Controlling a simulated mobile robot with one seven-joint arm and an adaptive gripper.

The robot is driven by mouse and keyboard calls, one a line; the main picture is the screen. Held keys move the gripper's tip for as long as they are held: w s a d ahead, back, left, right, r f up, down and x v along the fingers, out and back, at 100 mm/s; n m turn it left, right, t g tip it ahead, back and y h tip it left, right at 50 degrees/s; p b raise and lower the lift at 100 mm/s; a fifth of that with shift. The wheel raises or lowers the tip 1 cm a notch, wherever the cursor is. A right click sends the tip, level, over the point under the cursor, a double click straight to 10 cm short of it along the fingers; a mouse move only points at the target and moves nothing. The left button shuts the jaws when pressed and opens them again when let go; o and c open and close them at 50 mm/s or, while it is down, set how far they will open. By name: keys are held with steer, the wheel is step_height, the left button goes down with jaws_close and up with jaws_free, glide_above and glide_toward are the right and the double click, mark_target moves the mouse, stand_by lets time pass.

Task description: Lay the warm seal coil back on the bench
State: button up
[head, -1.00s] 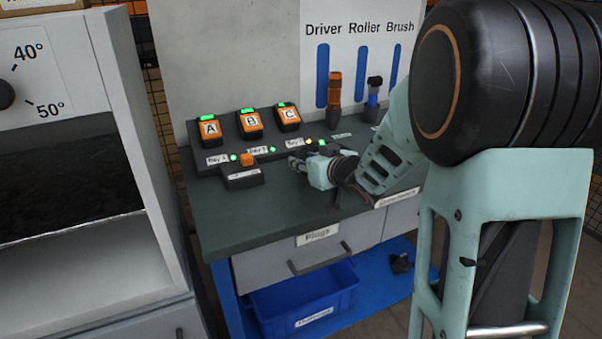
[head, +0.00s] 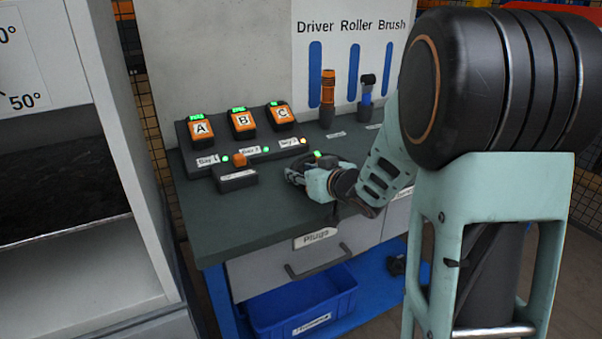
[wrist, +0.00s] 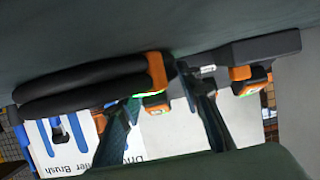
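The seal coil (wrist: 75,90) shows in the wrist view as thick black loops with an orange band (wrist: 157,72) at its right end. My gripper (wrist: 163,85) has its two fingers either side of that banded end, close against it; the left fingertip is partly hidden by the coil. In the head view my gripper (head: 296,176) is low over the front middle of the bench (head: 235,222), and the coil is a small dark shape hard to make out there. I cannot tell whether the coil touches the bench top.
Orange units A (head: 201,128), B (head: 241,123) and C (head: 281,115) stand in a black rack at the back. A small box with an orange top (head: 238,175) is left of my gripper. Driver (head: 327,92) and roller (head: 366,95) stand behind. The bench's front left is clear.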

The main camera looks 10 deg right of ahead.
steer(key=o, duration=0.3)
steer(key=p+v, duration=0.1)
steer(key=v, duration=0.4)
steer(key=p+v, duration=0.2)
steer(key=v, duration=0.4)
steer(key=shift+r, duration=0.25)
steer(key=shift+s+d, duration=0.2)
steer(key=shift+s, duration=0.2)
